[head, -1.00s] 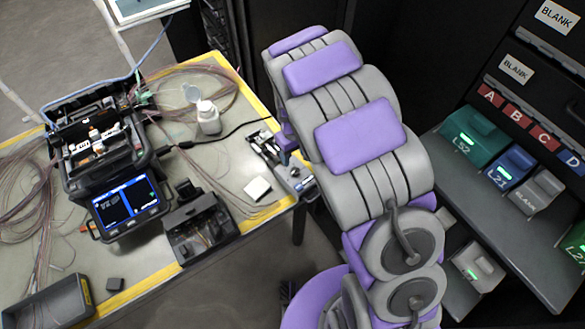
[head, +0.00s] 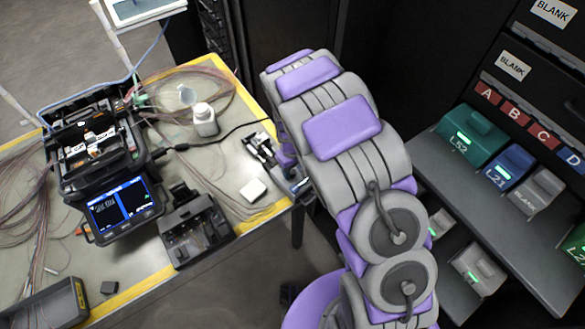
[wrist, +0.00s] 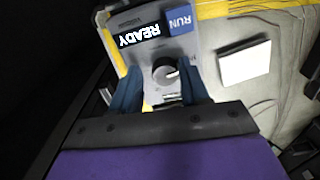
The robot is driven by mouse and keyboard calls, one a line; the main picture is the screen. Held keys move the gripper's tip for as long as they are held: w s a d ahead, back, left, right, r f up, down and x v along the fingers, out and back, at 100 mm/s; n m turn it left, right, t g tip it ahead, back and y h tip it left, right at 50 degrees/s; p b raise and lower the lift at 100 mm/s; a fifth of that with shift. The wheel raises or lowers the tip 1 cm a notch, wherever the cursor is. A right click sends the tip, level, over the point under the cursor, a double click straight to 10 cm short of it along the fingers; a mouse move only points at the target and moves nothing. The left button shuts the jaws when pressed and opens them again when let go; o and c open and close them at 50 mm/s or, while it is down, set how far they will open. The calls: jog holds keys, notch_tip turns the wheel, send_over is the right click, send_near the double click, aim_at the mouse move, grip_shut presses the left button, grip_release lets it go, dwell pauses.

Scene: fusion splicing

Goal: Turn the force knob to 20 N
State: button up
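The force knob (wrist: 165,73) is a dark round dial with a light pointer mark on a grey device (wrist: 203,50), seen in the wrist view. The device face also carries a "READY" display and a blue "RUN" patch, both upside down in this view. My gripper (wrist: 162,88) is open, with one blue finger on each side of the knob. I cannot tell whether the fingers touch it. No force number is readable.
A white pad (head: 253,190) lies beside the device. A white bottle (head: 204,120), a black splicer (head: 95,150), a dark holder (head: 195,230) and loose fibres occupy the table (head: 155,280). A rack shelf with coloured boxes (head: 475,135) stands right of my arm.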

jog(key=shift+a, duration=0.4)
jog(key=c, duration=0.6)
jog(key=shift+c, duration=0.9)
jog(key=shift+d, duration=0.1)
jog(key=shift+m+p, duration=0.35)
jog(key=shift+m, duration=0.05)
jog(key=shift+s+r+m+p, duration=0.1)
jog(key=shift+m+p, duration=0.7)
jog(key=shift+m, duration=0.1)
jog(key=m+p, duration=0.2)
jog(key=m, duration=0.1)
jog(key=shift+m, duration=0.3)
jog(key=m+p, duration=0.3)
jog(key=m, duration=0.3)
jog(key=shift+m, duration=0.3)
